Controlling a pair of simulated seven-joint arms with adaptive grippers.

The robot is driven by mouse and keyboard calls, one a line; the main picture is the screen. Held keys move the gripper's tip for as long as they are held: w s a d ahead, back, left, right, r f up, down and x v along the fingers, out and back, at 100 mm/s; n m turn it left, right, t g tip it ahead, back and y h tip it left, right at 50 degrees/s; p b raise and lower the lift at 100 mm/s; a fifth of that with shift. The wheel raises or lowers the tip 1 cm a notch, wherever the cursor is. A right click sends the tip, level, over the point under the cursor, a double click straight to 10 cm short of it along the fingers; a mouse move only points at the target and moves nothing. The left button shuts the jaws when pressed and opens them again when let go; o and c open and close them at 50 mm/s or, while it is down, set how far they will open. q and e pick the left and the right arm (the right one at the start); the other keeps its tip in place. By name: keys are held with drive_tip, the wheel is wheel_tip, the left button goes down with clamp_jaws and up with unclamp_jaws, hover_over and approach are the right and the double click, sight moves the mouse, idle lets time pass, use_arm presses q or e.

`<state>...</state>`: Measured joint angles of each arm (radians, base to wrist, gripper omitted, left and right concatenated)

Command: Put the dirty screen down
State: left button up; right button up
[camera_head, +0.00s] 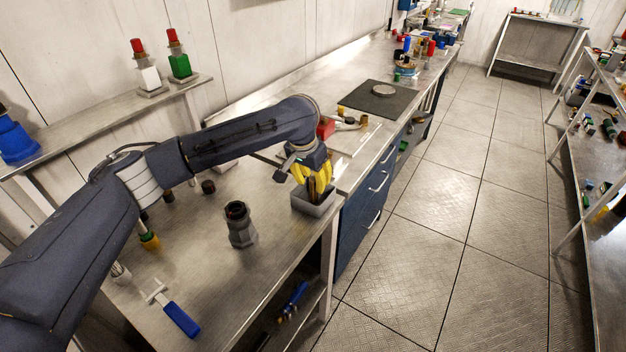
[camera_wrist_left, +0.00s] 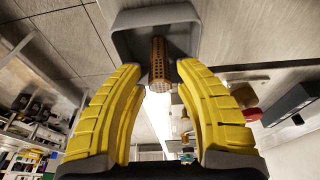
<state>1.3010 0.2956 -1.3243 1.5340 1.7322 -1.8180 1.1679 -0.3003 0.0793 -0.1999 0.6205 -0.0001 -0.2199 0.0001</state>
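The dirty screen, a brown perforated cylinder (camera_wrist_left: 159,66), shows between my left fingertips in the left wrist view, with a gap on each side. It stands in or just over a small grey tray (camera_wrist_left: 185,13). My left gripper (camera_wrist_left: 158,68) has yellow fingers, spread apart. In the head view the left gripper (camera_head: 315,192) points down over the grey tray (camera_head: 317,209) at the bench's right edge. There the fingers mostly hide the screen. Whether the screen's lower end touches the tray floor is hidden. My right gripper is not in view.
A dark grey fitting (camera_head: 240,226) stands on the bench left of the tray. A blue-handled tool (camera_head: 180,318) lies at the front. A red part (camera_head: 326,127) is behind the gripper. A dark mat (camera_head: 368,101) lies farther back. The floor aisle at right is clear.

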use_arm(q)
drive_tip(key=shift+r, duration=0.1)
drive_tip(key=v, duration=1.2)
